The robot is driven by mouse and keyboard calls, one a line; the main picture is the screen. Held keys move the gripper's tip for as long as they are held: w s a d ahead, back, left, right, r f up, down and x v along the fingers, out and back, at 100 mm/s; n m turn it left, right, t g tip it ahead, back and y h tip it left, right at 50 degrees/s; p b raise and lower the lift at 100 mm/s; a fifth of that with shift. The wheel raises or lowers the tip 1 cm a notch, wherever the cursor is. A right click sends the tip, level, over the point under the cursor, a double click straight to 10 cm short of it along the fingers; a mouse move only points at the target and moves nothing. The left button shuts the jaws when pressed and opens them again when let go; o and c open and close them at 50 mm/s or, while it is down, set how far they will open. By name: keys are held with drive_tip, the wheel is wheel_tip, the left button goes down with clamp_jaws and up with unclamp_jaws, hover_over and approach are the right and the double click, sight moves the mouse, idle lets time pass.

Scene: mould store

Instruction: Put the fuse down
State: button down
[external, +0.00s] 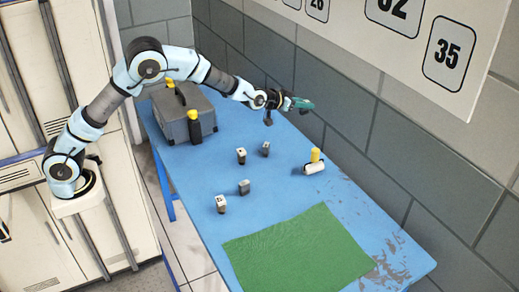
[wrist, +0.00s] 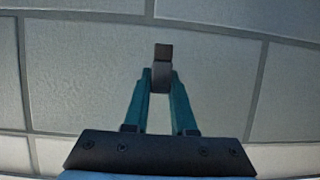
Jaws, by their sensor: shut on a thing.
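My gripper (wrist: 162,80) is shut on the fuse (wrist: 163,53), a small dark block with a brownish upper part, held between the teal fingertips in the wrist view. Behind it there is only the grey block wall. In the external view my gripper (external: 303,104) is stretched out above the far edge of the blue table (external: 290,210), close to the wall. The fuse is too small to make out clearly there. No table surface shows under the fuse in the wrist view.
Several small grey blocks with pale tops (external: 241,156) stand mid-table. A yellow and white object (external: 315,163) is right of them. A green mat (external: 298,255) lies in front.

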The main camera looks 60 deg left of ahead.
drive_tip(key=s+d+f+n+g+y+p, duration=0.25)
drive_tip(key=s+d+n+y, duration=0.2)
drive_tip(key=s, duration=0.25)
drive_tip(key=s+d+f+n+g+y+p, duration=0.25)
drive_tip(key=s+n+y, duration=0.2)
drive_tip(key=s, duration=0.25)
drive_tip(key=shift+t, duration=0.4)
drive_tip(key=f, duration=0.5)
drive_tip(key=shift+d+f, duration=0.2)
drive_tip(key=shift+d, duration=0.05)
drive_tip(key=shift+f+p, duration=0.65)
drive_tip(key=shift+f, duration=1.7)
drive_tip(key=shift+f, duration=0.15)
drive_tip(key=c, duration=0.7)
unclamp_jaws()
drive_tip(key=shift+c, duration=0.2)
